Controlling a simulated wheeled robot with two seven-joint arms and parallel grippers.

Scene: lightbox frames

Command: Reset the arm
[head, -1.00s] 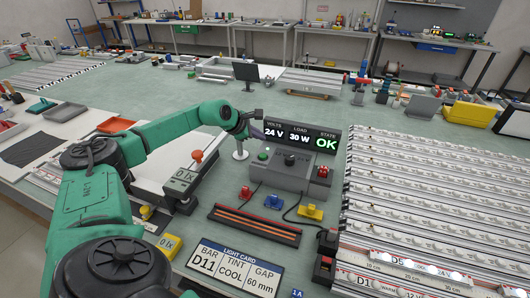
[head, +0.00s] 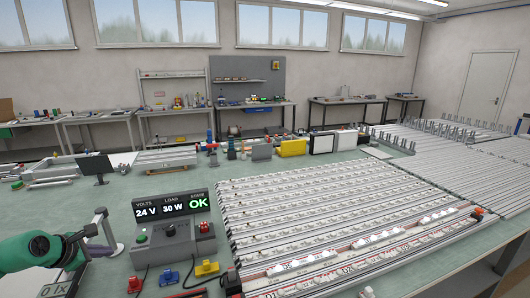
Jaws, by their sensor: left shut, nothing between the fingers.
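My left arm, green with dark joints, comes in at the lower left. Its left gripper (head: 90,226) is shut and empty. My right gripper is not in view.
Rows of light bars (head: 330,215) cover the bench right of the power unit. Red (head: 135,284), blue (head: 168,277) and yellow (head: 207,267) connectors lie in front of the unit. A dark monitor (head: 95,167) stands behind the gripper. Bare green bench top shows between the monitor and the unit.

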